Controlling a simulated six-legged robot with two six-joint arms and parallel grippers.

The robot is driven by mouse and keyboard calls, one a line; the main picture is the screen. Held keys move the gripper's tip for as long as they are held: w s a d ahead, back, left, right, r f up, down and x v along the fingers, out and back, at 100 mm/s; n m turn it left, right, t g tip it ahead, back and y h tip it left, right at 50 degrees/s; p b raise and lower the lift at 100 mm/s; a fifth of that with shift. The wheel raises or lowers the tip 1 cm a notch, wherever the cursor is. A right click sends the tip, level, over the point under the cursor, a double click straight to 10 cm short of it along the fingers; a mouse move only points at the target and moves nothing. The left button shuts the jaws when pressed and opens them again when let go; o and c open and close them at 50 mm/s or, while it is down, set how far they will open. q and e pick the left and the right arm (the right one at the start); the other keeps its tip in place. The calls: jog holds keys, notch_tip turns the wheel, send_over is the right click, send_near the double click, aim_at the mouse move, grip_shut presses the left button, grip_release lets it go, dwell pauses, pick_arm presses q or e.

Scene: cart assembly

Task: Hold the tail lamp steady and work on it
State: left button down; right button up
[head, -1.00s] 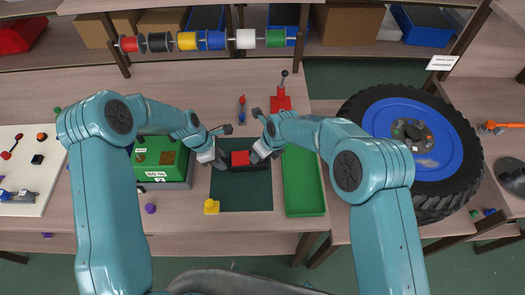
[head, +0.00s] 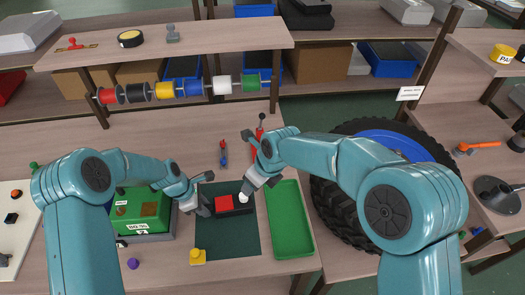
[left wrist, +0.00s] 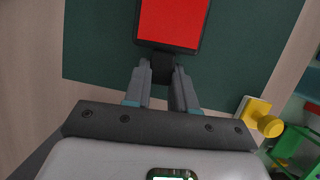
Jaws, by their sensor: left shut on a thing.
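The tail lamp, a red block on a black base (head: 224,203), lies on the dark green mat (head: 231,245); its red face (left wrist: 170,22) shows in the left wrist view. My left gripper (head: 204,205) is shut on the black end of the lamp, and its fingers (left wrist: 162,85) show on that end in the left wrist view. My right gripper (head: 246,190) is at the lamp's other end. A small white round thing (head: 243,198) shows there; I cannot tell whether it is held. The right fingers are too small to read.
A green tray (head: 285,240) lies right of the mat, and a green box (head: 140,217) left. A yellow piece (head: 197,256) sits at the mat's front left. A big wheel (head: 330,205) stands right. Spools (head: 192,89) hang at the back.

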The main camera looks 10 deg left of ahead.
pick_arm(q)
jog(key=c, duration=0.8)
grip_release()
jog(key=shift+c, duration=0.2)
jog(key=shift+r, duration=0.1)
